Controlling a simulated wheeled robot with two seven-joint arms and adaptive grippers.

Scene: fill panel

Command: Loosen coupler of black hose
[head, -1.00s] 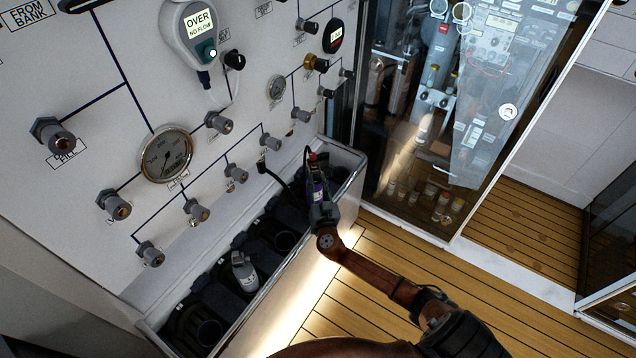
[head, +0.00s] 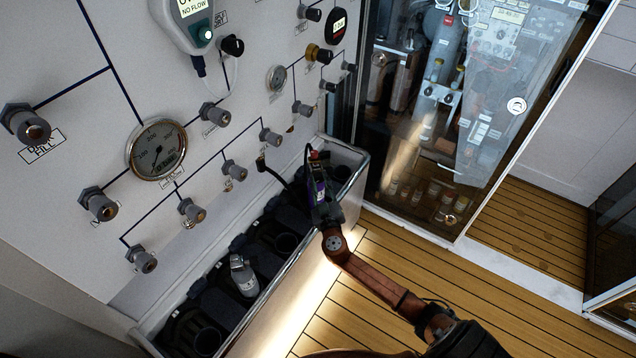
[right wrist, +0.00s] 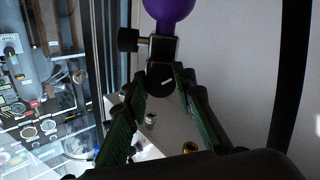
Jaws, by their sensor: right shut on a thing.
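My right gripper (head: 324,205) is at the far end of the white trough, beside a purple cylinder (head: 319,190) with a dark top. In the right wrist view its green-lined fingers (right wrist: 160,82) close on a black fitting (right wrist: 163,50) at the end of the purple cylinder (right wrist: 168,9). The fitting has a side knob; whether it is the hose coupler itself I cannot tell. The black hose (head: 275,175) runs from a panel outlet toward the cylinder; a black hose (right wrist: 290,90) also hangs at the right in the wrist view. My left gripper is not in view.
The white panel (head: 70,150) carries several grey valve knobs and a round gauge (head: 157,150). The trough (head: 255,310) holds a silver-grey cylinder (head: 243,276) and dark empty sockets. A glass-doored cabinet (head: 440,120) stands behind. The wooden floor (head: 390,260) to the right is clear.

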